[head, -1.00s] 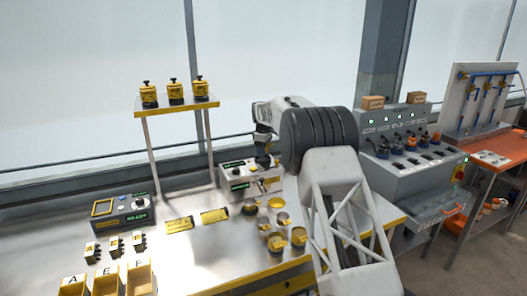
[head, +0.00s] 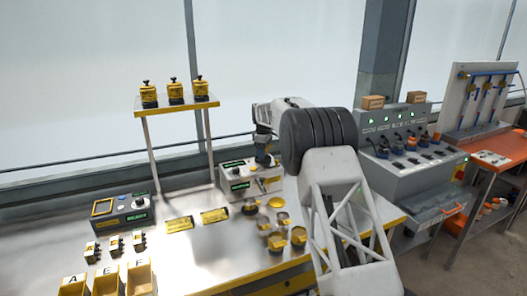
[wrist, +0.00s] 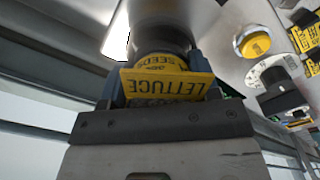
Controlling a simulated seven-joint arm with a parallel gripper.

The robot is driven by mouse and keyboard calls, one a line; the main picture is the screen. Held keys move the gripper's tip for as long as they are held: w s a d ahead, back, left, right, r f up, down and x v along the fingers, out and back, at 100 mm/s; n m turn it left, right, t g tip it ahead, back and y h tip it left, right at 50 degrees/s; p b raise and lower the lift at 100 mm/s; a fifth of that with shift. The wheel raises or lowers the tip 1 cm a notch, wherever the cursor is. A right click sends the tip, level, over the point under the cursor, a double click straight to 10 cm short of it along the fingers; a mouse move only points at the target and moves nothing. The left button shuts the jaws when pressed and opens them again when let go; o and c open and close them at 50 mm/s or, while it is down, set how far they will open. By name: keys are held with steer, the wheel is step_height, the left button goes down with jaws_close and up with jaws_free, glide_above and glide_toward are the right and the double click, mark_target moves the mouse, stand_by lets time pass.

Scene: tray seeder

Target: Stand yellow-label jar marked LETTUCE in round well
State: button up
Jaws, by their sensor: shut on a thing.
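My gripper (wrist: 160,92) is shut on the jar with the yellow label reading LETTUCE (wrist: 165,84). In the wrist view the label faces the camera with its text upside down, and a smaller yellow SEED label (wrist: 160,61) sits behind it. In the head view my gripper (head: 263,143) points down over the top of the white seeder box (head: 238,187), with the dark jar (head: 262,160) beneath it at the box top. The round well is hidden by the jar and gripper; I cannot tell whether the jar is seated.
Several yellow-topped jars and round pieces (head: 276,203) stand on the table in front of the box. A yellow button (wrist: 252,42) and a dial (wrist: 272,72) are close on the right. A raised shelf (head: 178,104) with yellow-black units stands to the left.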

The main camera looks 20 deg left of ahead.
steer(key=shift+f, duration=0.25)
steer(key=shift+f, duration=0.35)
steer(key=shift+s+d+f, duration=0.1)
steer(key=shift+s+f, duration=0.05)
steer(key=shift+f, duration=1.3)
stand_by(0.5)
steer(key=o, duration=1)
steer(key=shift+c, duration=0.2)
steer(key=shift+r, duration=0.7)
steer(key=shift+c, duration=0.4)
steer(key=shift+o, duration=1)
steer(key=r, duration=0.9)
steer(key=shift+w+r, duration=0.1)
steer(key=shift+w, duration=0.1)
